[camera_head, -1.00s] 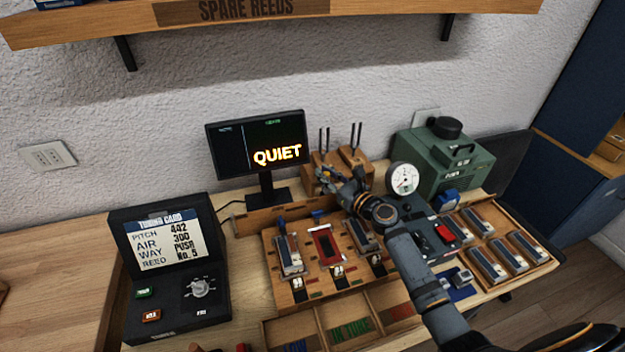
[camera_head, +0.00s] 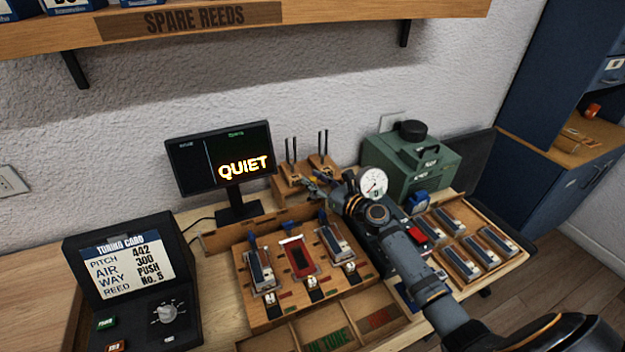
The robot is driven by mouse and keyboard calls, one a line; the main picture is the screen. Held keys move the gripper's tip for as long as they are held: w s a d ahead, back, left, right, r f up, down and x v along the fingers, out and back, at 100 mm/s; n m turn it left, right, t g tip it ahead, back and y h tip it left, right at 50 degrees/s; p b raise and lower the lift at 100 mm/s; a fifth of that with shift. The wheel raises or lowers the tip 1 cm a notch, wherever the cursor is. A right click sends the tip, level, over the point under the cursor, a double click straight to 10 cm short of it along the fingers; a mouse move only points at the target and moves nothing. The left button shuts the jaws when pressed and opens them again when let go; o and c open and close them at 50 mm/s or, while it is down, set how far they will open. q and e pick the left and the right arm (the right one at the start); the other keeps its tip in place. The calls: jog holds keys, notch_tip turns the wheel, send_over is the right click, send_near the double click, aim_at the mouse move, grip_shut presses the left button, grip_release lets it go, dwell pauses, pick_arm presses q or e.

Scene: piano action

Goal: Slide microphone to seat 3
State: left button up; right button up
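The wooden reed board (camera_head: 318,304) stands in the middle of the bench with three seats in a row. The left seat holds a grey reed block (camera_head: 262,270), the middle seat a red-framed piece (camera_head: 299,258), and the right seat another grey block (camera_head: 337,242). Seat numbers are not readable. My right gripper (camera_head: 320,184) is over the back right of the board, near the tuning forks' wooden blocks. Its fingers are small and blurred, so its opening is unclear. I cannot pick out the microphone; my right wrist may hide it. My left gripper is out of view.
A monitor (camera_head: 220,157) reading QUIET stands behind the board. The tuning card box (camera_head: 130,290) is at the left. A round gauge (camera_head: 373,182) and green machine (camera_head: 408,160) stand behind my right arm. A tray (camera_head: 516,238) of reed blocks lies at the right.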

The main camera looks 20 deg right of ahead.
jog(key=shift+o, duration=0.5)
jog(key=shift+d+r, duration=0.1)
jog(key=shift+d, duration=0.05)
jog(key=v, duration=0.7)
jog(key=shift+s, duration=0.15)
